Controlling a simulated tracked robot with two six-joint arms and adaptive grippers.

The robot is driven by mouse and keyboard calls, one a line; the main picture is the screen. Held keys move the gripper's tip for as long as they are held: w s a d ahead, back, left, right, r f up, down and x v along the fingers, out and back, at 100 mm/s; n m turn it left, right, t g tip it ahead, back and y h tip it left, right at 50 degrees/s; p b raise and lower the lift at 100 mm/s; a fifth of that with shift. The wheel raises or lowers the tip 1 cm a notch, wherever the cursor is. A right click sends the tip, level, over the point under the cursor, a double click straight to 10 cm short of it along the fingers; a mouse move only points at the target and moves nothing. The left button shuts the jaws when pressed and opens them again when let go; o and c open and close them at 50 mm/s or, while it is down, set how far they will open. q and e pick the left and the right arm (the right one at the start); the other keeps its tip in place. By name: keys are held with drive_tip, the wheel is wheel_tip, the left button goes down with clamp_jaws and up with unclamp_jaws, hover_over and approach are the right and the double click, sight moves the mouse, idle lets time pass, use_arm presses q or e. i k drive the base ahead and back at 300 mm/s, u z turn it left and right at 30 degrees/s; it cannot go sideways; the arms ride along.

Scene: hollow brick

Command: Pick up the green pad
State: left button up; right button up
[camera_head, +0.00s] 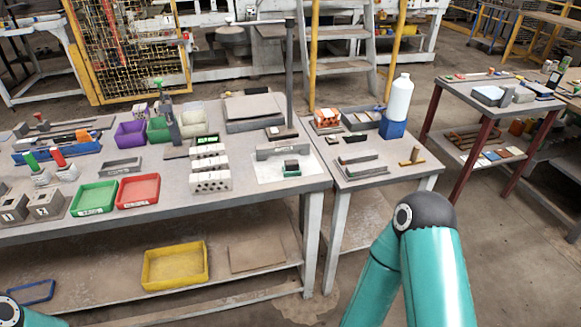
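Neither of my grippers shows. Only teal links of my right arm are in view at the lower right, and a small part of my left arm at the lower left corner.
White hollow bricks (211,181) stand left of the sheet. Green (95,197) and red (138,190) trays sit at the long table's front edge (240,196). A side table (379,172) holds a white bottle (398,97) in a blue holder. A yellow bin (175,265) is on the lower shelf.

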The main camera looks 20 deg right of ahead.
sight(292, 168)
drive_tip(key=k, duration=1.3)
drive_tip(key=z, duration=0.4)
drive_tip(key=i, duration=2)
drive_tip(key=u, duration=0.65)
drive_tip(key=k, duration=0.85)
drive_tip(key=u, duration=0.2)
drive_tip(key=i, duration=0.55)
